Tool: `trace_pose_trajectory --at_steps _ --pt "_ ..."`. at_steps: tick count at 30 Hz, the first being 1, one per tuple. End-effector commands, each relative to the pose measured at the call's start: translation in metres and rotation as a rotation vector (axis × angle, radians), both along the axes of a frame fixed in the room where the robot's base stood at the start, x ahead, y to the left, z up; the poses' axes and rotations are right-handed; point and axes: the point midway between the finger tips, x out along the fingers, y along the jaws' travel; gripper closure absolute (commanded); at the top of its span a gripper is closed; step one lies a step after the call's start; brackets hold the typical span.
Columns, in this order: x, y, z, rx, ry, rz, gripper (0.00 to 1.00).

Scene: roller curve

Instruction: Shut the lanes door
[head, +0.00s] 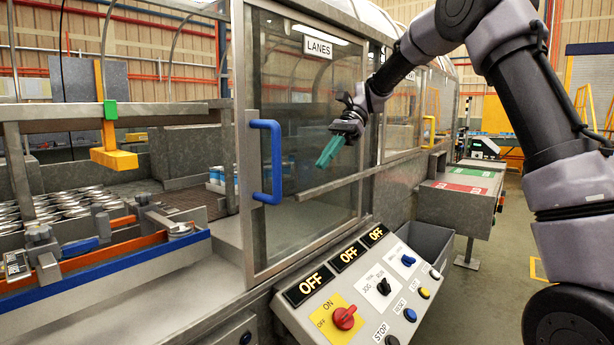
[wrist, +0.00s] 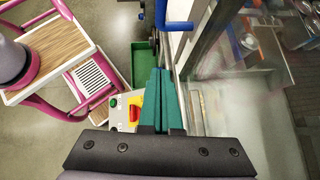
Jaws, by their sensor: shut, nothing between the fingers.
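The lanes door (head: 307,215) is a glass panel in a grey metal frame with a LANES sign (head: 318,47) at its top. A blue upright handle (head: 274,162) is on its left edge. Left of that edge the machine is open, and rows of cans (head: 75,205) show. My gripper (head: 329,153) is in front of the glass, right of the handle and apart from it. Its teal fingers are together and empty. In the wrist view the shut fingers (wrist: 160,80) point up the picture, and a blue bar (wrist: 175,24), which looks like a handle, is beyond them.
A sloped control panel (head: 360,295) with OFF displays and a red knob (head: 345,317) juts out below the door. A yellow handle (head: 428,132) is on another door farther right. A grey bin (head: 425,240) stands beside the panel. Open floor lies to the right.

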Motion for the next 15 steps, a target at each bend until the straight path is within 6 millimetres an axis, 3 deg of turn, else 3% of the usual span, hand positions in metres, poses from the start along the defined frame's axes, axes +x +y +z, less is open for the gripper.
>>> trace_pose_trajectory --at_steps 12,15 --pt "-0.047 0.041 -0.055 -0.002 0.001 0.004 1.00" --pt "-0.058 0.052 -0.061 -0.001 -0.003 0.003 1.00"
